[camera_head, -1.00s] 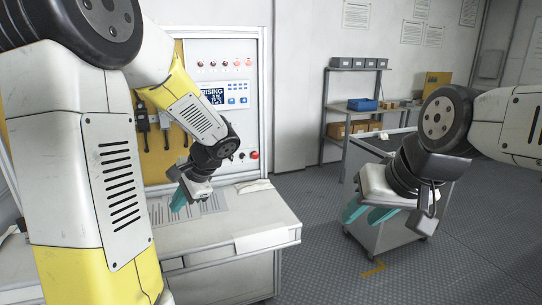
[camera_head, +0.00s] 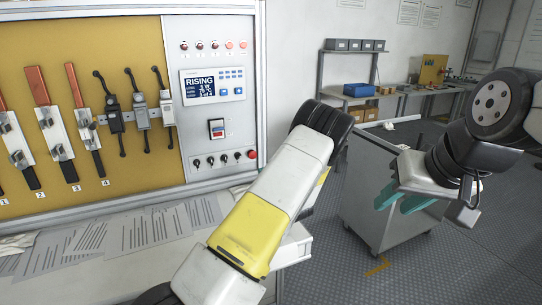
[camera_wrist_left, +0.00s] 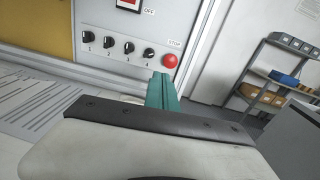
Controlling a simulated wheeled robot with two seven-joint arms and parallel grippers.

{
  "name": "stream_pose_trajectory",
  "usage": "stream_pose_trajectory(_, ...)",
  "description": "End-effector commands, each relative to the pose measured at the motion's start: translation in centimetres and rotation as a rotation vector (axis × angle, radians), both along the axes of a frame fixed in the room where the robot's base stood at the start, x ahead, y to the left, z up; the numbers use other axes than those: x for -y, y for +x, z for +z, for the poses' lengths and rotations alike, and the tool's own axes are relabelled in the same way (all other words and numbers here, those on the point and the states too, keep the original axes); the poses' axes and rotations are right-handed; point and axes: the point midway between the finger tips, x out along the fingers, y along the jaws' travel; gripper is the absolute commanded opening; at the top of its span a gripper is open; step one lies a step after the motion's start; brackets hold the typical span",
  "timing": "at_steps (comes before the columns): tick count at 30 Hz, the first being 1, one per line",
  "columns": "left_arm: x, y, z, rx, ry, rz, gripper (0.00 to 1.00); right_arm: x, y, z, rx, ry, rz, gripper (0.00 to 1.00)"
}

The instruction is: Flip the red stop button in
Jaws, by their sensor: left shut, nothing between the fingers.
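The round red stop button (camera_head: 252,154) sits at the lower right corner of the white test panel (camera_head: 217,60). It also shows in the left wrist view (camera_wrist_left: 170,61), under a STOP label. My left gripper (camera_wrist_left: 161,78) is shut with nothing in it. In that view its teal fingertips appear just below and left of the button; whether they touch it I cannot tell. In the head view my left fingers are hidden. My right gripper (camera_head: 400,205) is open and empty, off to the right by the grey cart.
Several black knobs (camera_wrist_left: 108,44) line up left of the button, below a red rocker switch (camera_head: 217,128). Papers (camera_head: 110,235) lie on the bench below. A grey cart (camera_head: 385,215) stands at the right, with shelves behind.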

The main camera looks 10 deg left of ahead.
Motion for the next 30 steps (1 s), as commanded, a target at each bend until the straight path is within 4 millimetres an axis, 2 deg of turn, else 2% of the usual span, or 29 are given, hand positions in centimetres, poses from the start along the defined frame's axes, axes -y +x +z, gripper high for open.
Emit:
stream_pose_trajectory(5,1.3,0.7,-0.9,-0.014,0.044,-0.053,0.0,0.0,0.0,0.0,0.0,0.0,0.0,0.36)
stream_pose_trajectory(17,1.0,1.0,-1.0,-0.014,0.042,-0.051,0.0,0.0,0.0,0.0,0.0,0.0,0.0,0.36)
stream_pose_trajectory(23,-0.7,3.3,-1.0,-0.013,0.043,-0.049,0.0,0.0,0.0,0.0,0.0,0.0,0.0,0.36)
stream_pose_trajectory(30,-3.6,7.6,-1.0,-0.011,0.043,-0.05,0.0,0.0,0.0,0.0,0.0,0.0,0.0,0.36)
